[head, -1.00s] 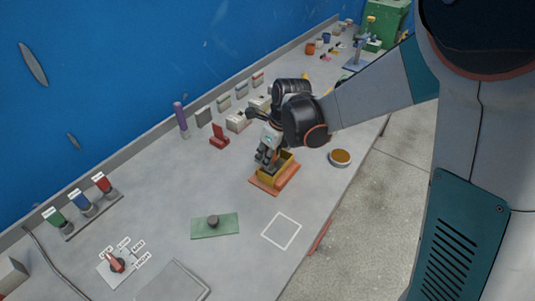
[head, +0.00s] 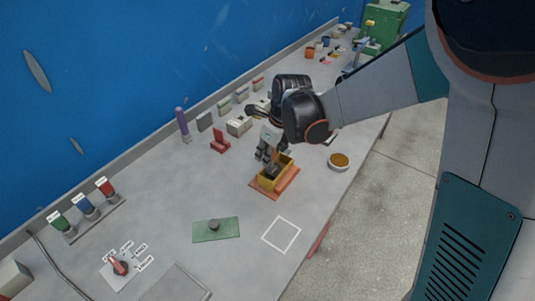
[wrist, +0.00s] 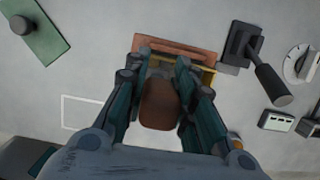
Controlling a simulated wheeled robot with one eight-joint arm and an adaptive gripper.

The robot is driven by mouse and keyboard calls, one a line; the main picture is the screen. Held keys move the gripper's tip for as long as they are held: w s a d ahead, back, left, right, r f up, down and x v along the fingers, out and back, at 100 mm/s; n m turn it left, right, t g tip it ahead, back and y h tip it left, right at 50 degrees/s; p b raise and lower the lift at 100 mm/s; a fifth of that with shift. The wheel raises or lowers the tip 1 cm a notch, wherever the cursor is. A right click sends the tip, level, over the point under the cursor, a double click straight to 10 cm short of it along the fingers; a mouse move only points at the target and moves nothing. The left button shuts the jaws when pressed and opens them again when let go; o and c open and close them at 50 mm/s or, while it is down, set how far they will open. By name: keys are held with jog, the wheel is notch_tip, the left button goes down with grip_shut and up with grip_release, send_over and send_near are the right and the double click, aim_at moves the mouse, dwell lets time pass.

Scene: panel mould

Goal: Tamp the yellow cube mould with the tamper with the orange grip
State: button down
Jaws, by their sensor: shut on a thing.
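The yellow cube mould (head: 287,172) sits on an orange base plate (head: 290,186) on the bench. My gripper (head: 267,158) is above the mould's far-left side, pointing down. It is shut on the orange grip of the tamper (head: 274,157). The tamper's dark foot appears within the mould's outline; its exact depth is unclear. In the wrist view, the orange-brown grip of the tamper (wrist: 158,105) lies between the fingers. A bit of the yellow mould (wrist: 208,77) and the base plate (wrist: 175,44) show behind them. The mould's inside is mostly hidden.
A green plate with a dark knob (head: 215,229) and a white outlined square (head: 281,235) lie nearer. A round bowl with brown contents (head: 339,161) stands right of the mould. A red block-like stand (head: 220,141) and a purple cylinder (head: 182,122) are at left. Bench between is clear.

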dwell(0.4)
jog(key=shift+f+b, duration=1.5)
jog(key=shift+f, duration=0.25)
jog(key=shift+r+p, duration=1.25)
jog(key=shift+r, duration=0.6)
jog(key=shift+r+p, duration=2.4)
jog(key=shift+r, duration=1.15)
